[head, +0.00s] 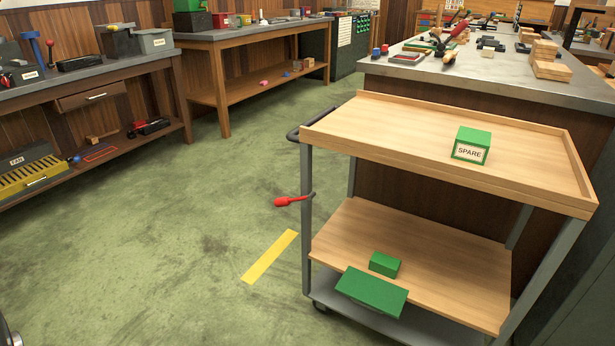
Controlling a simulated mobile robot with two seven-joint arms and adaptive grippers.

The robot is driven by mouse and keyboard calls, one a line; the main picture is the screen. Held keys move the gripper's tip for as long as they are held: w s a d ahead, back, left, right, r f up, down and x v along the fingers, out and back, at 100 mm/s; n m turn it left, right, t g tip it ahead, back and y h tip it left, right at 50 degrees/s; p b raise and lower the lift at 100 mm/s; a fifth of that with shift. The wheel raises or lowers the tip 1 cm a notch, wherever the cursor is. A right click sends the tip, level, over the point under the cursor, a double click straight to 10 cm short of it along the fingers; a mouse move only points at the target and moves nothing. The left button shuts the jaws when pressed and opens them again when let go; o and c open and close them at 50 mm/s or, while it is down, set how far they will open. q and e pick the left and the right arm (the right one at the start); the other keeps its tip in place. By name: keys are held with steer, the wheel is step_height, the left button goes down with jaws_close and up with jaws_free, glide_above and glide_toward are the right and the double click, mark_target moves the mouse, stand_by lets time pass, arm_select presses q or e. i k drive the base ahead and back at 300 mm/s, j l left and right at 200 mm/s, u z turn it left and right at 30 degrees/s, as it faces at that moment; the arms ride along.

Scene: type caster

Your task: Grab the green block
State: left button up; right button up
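A cart stands at the right with a wooden top tray (400,128) and a wooden lower shelf (430,250). A small green block (385,263) lies on the lower shelf near its front edge. A larger flat green piece (371,292) is just in front of it and overhangs the shelf's front edge; I cannot tell what supports it. A green box with a white "SPARE" label (471,145) sits on the top tray, right of its middle.
A cluttered metal-topped bench (480,70) stands behind the cart. Workbenches line the left and back walls.

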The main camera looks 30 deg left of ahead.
mark_target(382, 264)
steer(key=j, duration=0.75)
steer(key=k+j, duration=0.15)
steer(key=j, duration=1.4)
steer(key=i+l+u, duration=0.2)
steer(key=l, duration=0.2)
steer(key=i+l+u, duration=0.2)
steer(key=i+l, duration=0.1)
steer(key=l, duration=0.1)
